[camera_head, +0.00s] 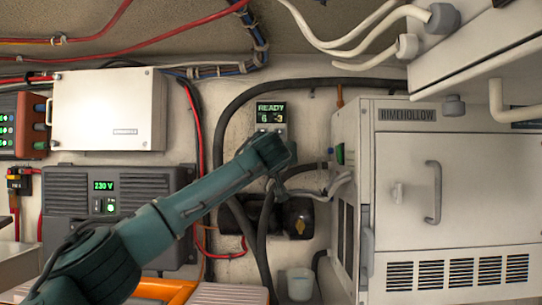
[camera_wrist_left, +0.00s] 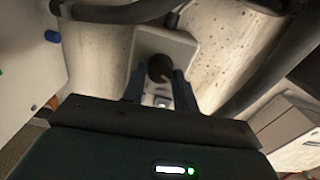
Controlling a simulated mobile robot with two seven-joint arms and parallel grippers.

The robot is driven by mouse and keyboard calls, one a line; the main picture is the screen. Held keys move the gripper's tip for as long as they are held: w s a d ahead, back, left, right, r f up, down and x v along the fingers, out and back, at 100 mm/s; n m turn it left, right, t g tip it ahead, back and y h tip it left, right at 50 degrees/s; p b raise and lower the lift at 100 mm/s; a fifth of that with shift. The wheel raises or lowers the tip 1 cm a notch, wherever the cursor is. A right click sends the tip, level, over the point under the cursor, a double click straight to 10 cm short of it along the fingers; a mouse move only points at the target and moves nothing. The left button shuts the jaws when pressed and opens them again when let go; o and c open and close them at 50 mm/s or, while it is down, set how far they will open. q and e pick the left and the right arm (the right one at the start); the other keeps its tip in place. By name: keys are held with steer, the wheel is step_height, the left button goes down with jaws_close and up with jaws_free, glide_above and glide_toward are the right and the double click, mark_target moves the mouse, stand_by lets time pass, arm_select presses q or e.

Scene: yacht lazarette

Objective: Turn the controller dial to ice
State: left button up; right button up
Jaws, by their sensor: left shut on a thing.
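The controller (camera_head: 270,113) is a small panel on the back wall, its lit green display reading READY with 6 and -3 below. My left arm reaches up from the lower left, and its wrist covers the lower part of the controller in the head view. In the left wrist view the controller (camera_wrist_left: 178,42) is a pale plate with a dark round dial (camera_wrist_left: 160,67). My left gripper (camera_wrist_left: 160,78) has its two fingers on either side of the dial and is shut on it. The dial's pointer and markings cannot be made out. My right gripper is not in view.
A white ice machine marked RIMEHOLLOW (camera_head: 407,115) stands right of the controller. A thick black hose (camera_head: 240,97) curves round it. A white box (camera_head: 107,108) and a dark unit reading 230 V (camera_head: 75,215) are at left. A pale cup (camera_head: 300,284) is below.

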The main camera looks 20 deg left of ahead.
arm_select(q)
steer(key=shift+f+m, duration=0.1)
steer(key=shift+m, duration=0.2)
steer(key=shift+c, duration=0.3)
steer(key=shift+d+m, duration=0.1)
steer(key=shift+m, duration=8.4)
steer(key=o, duration=1)
steer(key=shift+s, duration=0.1)
